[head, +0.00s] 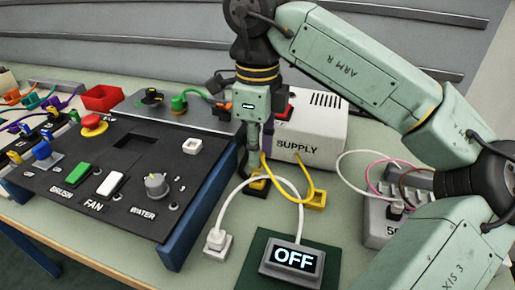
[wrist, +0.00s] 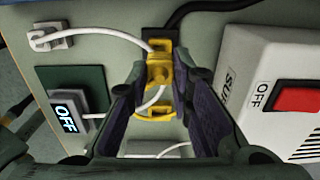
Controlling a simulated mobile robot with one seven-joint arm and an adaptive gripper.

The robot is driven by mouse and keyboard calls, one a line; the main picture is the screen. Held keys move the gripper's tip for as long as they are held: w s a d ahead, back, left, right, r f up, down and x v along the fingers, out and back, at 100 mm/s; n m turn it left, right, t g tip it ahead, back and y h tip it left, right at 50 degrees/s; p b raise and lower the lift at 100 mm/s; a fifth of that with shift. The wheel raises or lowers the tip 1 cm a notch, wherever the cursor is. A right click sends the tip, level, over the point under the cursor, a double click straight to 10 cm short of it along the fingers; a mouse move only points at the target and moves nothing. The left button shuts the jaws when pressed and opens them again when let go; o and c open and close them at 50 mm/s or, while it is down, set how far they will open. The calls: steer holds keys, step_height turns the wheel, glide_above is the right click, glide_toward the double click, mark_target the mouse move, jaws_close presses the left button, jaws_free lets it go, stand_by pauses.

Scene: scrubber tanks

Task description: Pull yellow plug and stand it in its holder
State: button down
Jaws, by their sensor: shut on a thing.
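The yellow plug (wrist: 158,72) is between the fingers of my gripper (wrist: 159,82) in the wrist view, and the gripper is shut on it. In the head view my gripper (head: 254,170) points down, with its fingers mostly hiding the plug. A black block with yellow on it (head: 257,188) is just below the fingertips; it also shows beyond the plug in the wrist view (wrist: 159,38). I cannot tell whether the plug is seated in it. A low yellow piece (head: 316,200) lies to the right, joined by a yellow loop. I cannot tell which piece is the holder.
A white SUPPLY box (head: 310,130) stands behind my gripper. A display reading OFF (head: 292,258) sits in front on a green mat. A white cable arches near the fingers from a grey socket (head: 216,245). The control panel (head: 120,180) is left; a grey power strip (head: 385,220) is right.

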steer(key=shift+r+p, duration=0.35)
steer(key=shift+r, duration=0.4)
steer(key=shift+r, duration=0.1)
steer(key=s+d, duration=0.3)
steer(key=d, duration=0.8)
steer(key=shift+s+d+p, duration=0.25)
steer(key=shift+s+p, duration=0.05)
steer(key=shift+s, duration=0.05)
steer(key=shift+f+b, duration=1.95)
steer(key=shift+f, duration=0.35)
